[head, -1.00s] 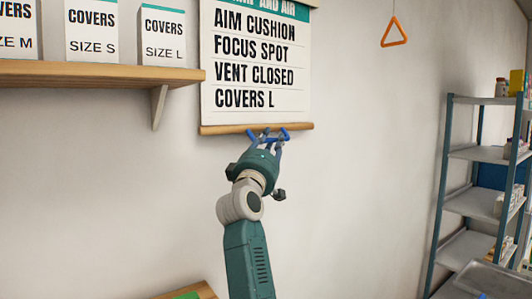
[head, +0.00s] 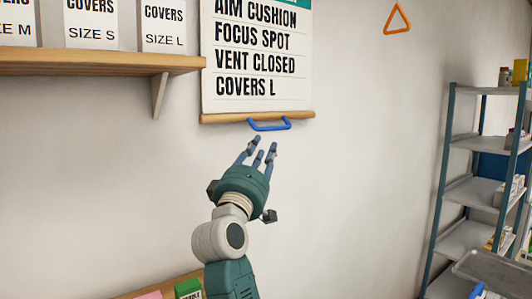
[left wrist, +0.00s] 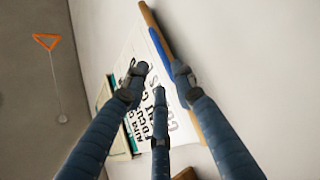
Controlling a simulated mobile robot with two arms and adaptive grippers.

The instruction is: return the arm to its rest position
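My left gripper (head: 261,150) is in the middle of the head view, with its fingers spread and nothing between them. It is just below the blue pull handle (head: 270,127) on the bottom bar of the hanging wall chart (head: 257,60), apart from it. The left wrist view shows the three open fingers (left wrist: 160,85), with the blue handle (left wrist: 159,45) beyond them near the chart's wooden bar. My right gripper is not in view.
A wooden shelf (head: 100,62) with cover boxes (head: 92,22) is at upper left. A metal rack (head: 470,190) with supplies stands at right. An orange triangle pull (head: 397,20) hangs at upper right. Bare wall (head: 360,190) lies between chart and rack.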

